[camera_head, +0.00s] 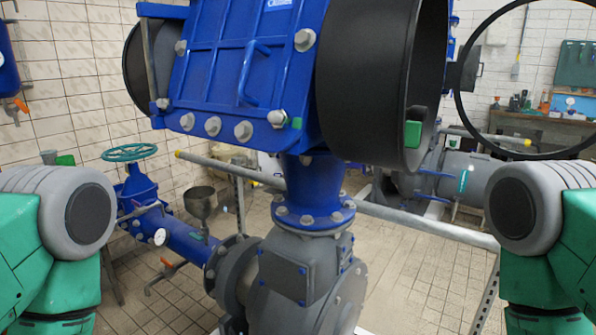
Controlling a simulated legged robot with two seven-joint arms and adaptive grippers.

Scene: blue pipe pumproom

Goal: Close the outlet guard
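A large black cylindrical outlet opening (372,75) sticks out from the right side of the blue pump housing, its open mouth facing right. A green block (413,134) sits at the lower part of its rim. A thin black hoop (530,156), which looks like the outlet guard, stands at the upper right, swung away from the mouth. It runs out of the picture at the right, and any mesh in it cannot be made out. My left and right arms show only as green and grey links at the two lower edges. Neither gripper is in view.
The blue housing (225,75) has a curved blue handle (252,72). Below it stand a blue flanged neck (314,190) and a grey pump body (308,265). A grey rail (430,225) crosses behind. A teal handwheel valve (130,153) is at left. A workbench is at far right.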

